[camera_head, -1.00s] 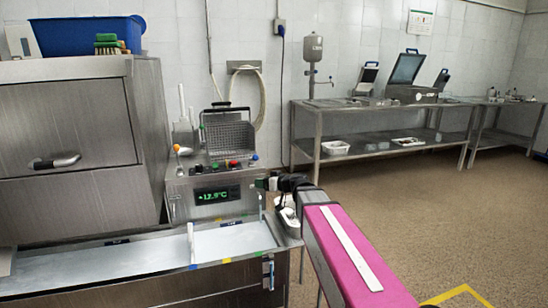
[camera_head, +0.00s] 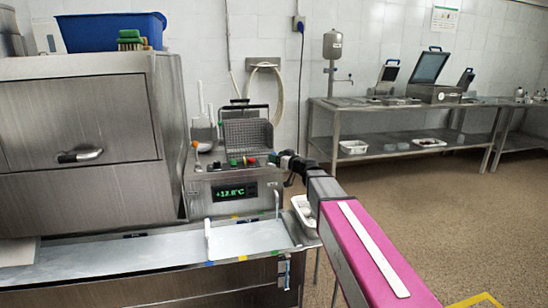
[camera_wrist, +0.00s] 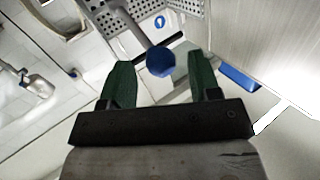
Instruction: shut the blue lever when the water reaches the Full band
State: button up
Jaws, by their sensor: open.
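The blue lever's round knob (camera_wrist: 160,62) shows in the wrist view between my gripper's (camera_wrist: 161,72) two green fingers, on a grey stem. The fingers are apart, with visible gaps on both sides of the knob. In the head view my gripper (camera_head: 278,159) is at the right end of the row of coloured controls on the steel control box (camera_head: 232,182) and hides the blue lever. Pale water (camera_head: 110,258) lies in the long steel trough. Small blue, yellow and green marks (camera_head: 241,258) sit along its front rim; I cannot read a Full label.
The green display (camera_head: 236,191) reads about +12.8°C. A perforated basket (camera_head: 247,133) stands behind the controls. A large steel cabinet (camera_head: 80,140) with a blue tub (camera_head: 113,32) on top is at left. Open floor (camera_head: 440,210) lies at right.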

jog(key=shift+x, duration=1.25)
jog(key=shift+s, duration=0.1)
grip_shut()
jog(key=shift+a+r, duration=0.1)
